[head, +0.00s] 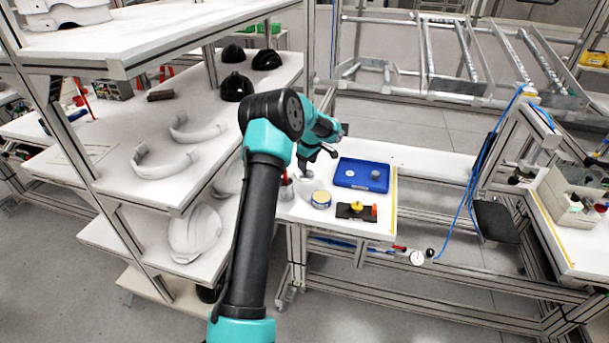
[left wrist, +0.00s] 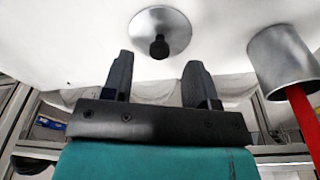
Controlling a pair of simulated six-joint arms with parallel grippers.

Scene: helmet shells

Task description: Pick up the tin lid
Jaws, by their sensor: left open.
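The tin lid (left wrist: 175,28) is a round, shiny metal disc with a black knob at its middle, lying on the white table top. In the head view only a small grey part of the lid (head: 307,174) shows below my left gripper (head: 318,157). In the left wrist view my left gripper (left wrist: 158,64) is open and empty. Its two dark fingers point toward the lid, with the knob showing between and just beyond their tips. I see no contact with the lid. My right gripper is in neither view.
A metal tin (left wrist: 275,62) with a red handle stands close right of the lid in the wrist view. On the table are a round yellow-topped tin (head: 321,199), a blue tray (head: 345,183) and a black block with knobs (head: 347,211). A shelf with helmet shells (head: 195,235) stands left.

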